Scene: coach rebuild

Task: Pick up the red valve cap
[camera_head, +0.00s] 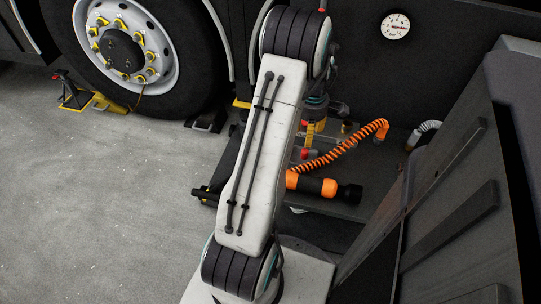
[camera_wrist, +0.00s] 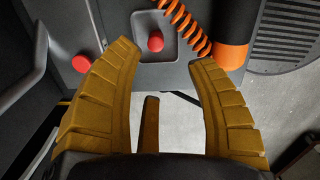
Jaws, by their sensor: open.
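Two red rounded caps show in the wrist view. The other red cap (camera_wrist: 82,63) lies outside my left finger. I cannot tell for certain which is the valve cap. In the head view a red piece (camera_head: 305,153) shows just below my gripper, partly hidden by my arm. My gripper (camera_wrist: 163,57) has its yellow fingers spread wide, with nothing between them. It also shows in the head view (camera_head: 315,130), behind my arm.
An orange coiled hose (camera_head: 350,148) runs beside the caps. An orange and black torch-like cylinder (camera_head: 325,186) lies in front of it. A dark panel (camera_head: 440,190) closes the right. The floor at left is clear.

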